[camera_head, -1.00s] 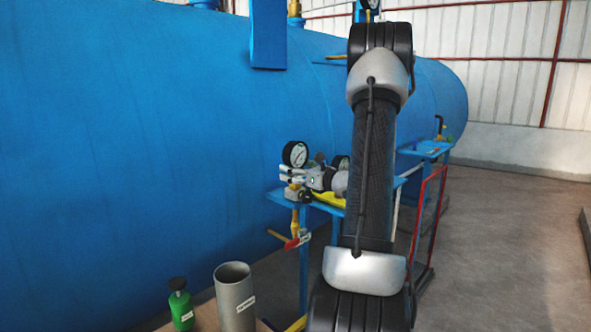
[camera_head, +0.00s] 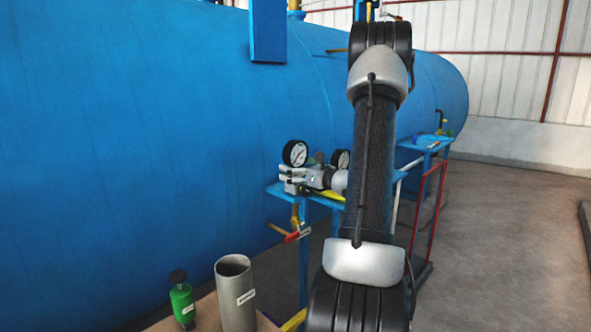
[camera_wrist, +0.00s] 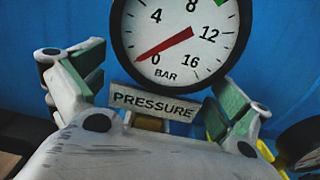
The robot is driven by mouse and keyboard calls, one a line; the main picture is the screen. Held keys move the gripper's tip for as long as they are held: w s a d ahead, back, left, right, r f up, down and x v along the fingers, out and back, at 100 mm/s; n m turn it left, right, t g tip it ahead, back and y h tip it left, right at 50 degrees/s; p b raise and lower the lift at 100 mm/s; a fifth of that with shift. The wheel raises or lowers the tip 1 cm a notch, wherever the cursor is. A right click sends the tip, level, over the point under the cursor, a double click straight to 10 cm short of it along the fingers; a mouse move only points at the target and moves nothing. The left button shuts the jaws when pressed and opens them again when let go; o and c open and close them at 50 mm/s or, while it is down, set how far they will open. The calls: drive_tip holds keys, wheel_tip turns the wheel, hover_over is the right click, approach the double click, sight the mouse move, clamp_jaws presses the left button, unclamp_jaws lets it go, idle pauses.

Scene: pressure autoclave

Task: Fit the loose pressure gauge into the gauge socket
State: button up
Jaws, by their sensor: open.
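A round pressure gauge (camera_head: 295,153) with a white dial and black rim stands upright above my gripper (camera_head: 291,178) at the blue stand. In the wrist view the gauge (camera_wrist: 180,38) fills the top, its red needle near 0. A "PRESSURE" plate (camera_wrist: 153,102) and a bit of brass (camera_wrist: 151,123) sit below the dial. My gripper (camera_wrist: 158,90) is open, with its green pads apart on either side of the plate. A second gauge (camera_head: 340,159) stands just right, partly behind my arm; its edge shows in the wrist view (camera_wrist: 303,143). I cannot make out an empty socket.
The blue tank (camera_head: 150,130) rises close behind the stand (camera_head: 304,262). A red-handled valve (camera_head: 297,236) hangs below the stand top. A grey cylinder (camera_head: 236,295) and a green bottle (camera_head: 182,302) stand at the front left. Open floor (camera_head: 490,250) lies to the right.

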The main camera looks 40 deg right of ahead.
drive_tip(key=s+d, duration=0.1)
drive_tip(key=s, duration=1.1)
drive_tip(key=shift+d, duration=0.35)
